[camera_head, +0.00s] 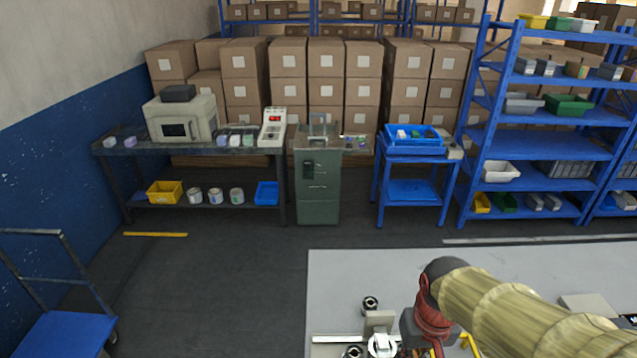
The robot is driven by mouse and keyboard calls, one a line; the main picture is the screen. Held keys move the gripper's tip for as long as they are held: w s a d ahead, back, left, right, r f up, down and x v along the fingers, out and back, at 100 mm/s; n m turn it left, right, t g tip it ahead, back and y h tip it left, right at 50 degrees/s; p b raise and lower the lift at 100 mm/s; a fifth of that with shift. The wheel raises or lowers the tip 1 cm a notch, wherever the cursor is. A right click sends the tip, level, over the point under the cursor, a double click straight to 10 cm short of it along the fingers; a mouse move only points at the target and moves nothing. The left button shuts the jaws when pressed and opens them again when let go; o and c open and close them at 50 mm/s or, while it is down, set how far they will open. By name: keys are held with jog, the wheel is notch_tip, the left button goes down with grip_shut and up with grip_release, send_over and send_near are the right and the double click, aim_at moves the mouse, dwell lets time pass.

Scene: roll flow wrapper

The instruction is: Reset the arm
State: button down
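My arm (520,305), in a pale yellow ribbed sleeve, comes in from the lower right over a light grey surface. It bends at a dark joint, and a red section (432,318) points down from there to the bottom edge. My gripper is at best partly seen at this lower end. Its fingers cannot be made out among the yellow and dark parts there, so I cannot tell whether it is open or holds anything.
Small machine parts with black rollers (370,303) stand on the light grey surface (345,275), left of my arm. A blue cart (65,335) is at lower left. A workbench (110,148), green cabinet (318,190) and blue shelves (535,142) line the back. Dark floor lies clear between.

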jog(key=s+r+t+b, duration=0.4)
jog(key=s+b, duration=0.1)
jog(key=b, duration=0.2)
jog(key=shift+s+r+t+b, duration=0.15)
jog(key=shift+s+t+b, duration=0.2)
jog(key=shift+s+t, duration=0.05)
